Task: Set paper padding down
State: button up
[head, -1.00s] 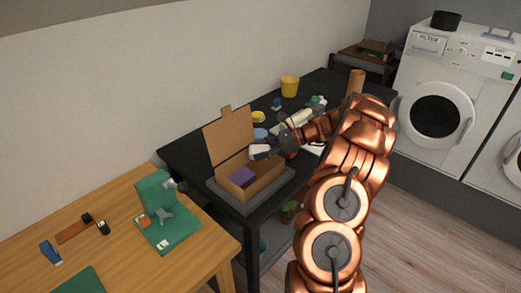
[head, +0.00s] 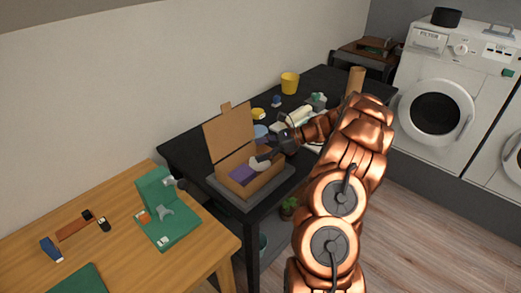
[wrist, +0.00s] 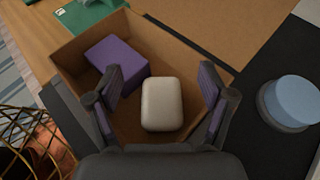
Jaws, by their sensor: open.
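The paper padding (wrist: 162,104) is a pale, rounded block lying inside the open cardboard box (wrist: 75,50). It also shows as a pale lump in the box in the head view (head: 261,163). My gripper (wrist: 158,88) is open above the box, one finger on each side of the padding, with visible gaps. A purple block (wrist: 117,62) lies beside the padding, toward the box's left side. The box (head: 228,139) stands on a grey tray (head: 247,208) with its back lid flap raised. The gripper partly hides the near end of the box.
A blue round container (wrist: 290,102) stands on the black table (head: 185,152) right of the box. A yellow cup (head: 290,83) stands farther back. A wooden table (head: 105,213) with a green stand (head: 170,230) is at left.

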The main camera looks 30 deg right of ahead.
jog(key=shift+r, duration=0.1)
jog(key=shift+r, duration=0.25)
jog(key=shift+s+d+r, duration=0.1)
jog(key=shift+d+r, duration=0.1)
jog(key=shift+r, duration=0.15)
jog(key=b+v, duration=0.1)
jog(key=v, duration=1)
jog(key=shift+s+d+r+b, duration=0.15)
jog(key=shift+r+b, duration=0.05)
jog(key=shift+b, duration=0.2)
